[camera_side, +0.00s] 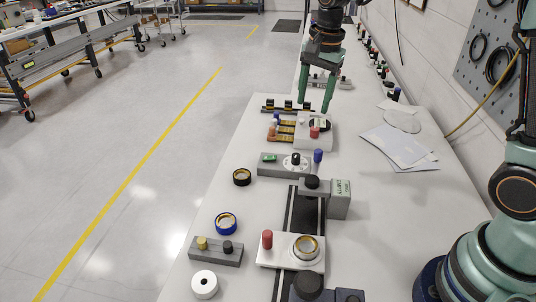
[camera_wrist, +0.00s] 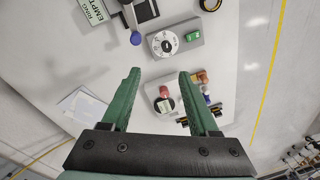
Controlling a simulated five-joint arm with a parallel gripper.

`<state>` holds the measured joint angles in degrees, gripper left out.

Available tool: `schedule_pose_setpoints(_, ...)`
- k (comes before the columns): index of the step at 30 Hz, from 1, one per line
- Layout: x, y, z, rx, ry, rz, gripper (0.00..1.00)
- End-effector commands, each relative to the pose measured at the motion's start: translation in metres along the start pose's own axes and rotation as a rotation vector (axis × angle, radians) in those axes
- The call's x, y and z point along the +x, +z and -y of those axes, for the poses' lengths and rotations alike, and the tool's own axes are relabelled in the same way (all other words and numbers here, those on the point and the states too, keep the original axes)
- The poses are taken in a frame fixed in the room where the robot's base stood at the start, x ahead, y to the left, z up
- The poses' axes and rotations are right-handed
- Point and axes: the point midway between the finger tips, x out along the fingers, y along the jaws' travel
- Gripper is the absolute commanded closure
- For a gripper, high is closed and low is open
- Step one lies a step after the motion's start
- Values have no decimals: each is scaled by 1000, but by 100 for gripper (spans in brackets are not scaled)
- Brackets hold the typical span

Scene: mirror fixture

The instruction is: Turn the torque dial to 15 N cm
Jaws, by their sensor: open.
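The torque dial is probably the white round dial with a dark centre knob (camera_side: 295,159) on a grey block (camera_side: 263,170) with a small green display. In the wrist view the dial (camera_wrist: 165,43) lies beyond my fingertips, with the green display (camera_wrist: 193,37) to its right. Its marks are too small to read. My gripper (camera_side: 315,105) has two green fingers pointing down, spread apart and empty. It is above the table, farther back than the dial and apart from it.
A white block with a red knob and dark disc (camera_side: 315,130) stands near my fingers, with orange-yellow pieces beside it. A blue peg (camera_side: 318,156) stands near the dial block. A grey box with a green label (camera_side: 340,198) is nearer the camera. Papers (camera_side: 398,148) lie right.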

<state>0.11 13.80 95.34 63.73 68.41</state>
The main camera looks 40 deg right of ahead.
Motion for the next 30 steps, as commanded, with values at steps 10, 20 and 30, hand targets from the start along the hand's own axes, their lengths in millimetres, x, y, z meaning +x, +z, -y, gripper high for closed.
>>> schedule_pose_setpoints(10,59,-13,32,374,116,22,39)
schedule_pose_setpoints(20,88,-12,31,412,128,22,39)
schedule_pose_setpoints(30,152,-9,23,410,128,22,39)
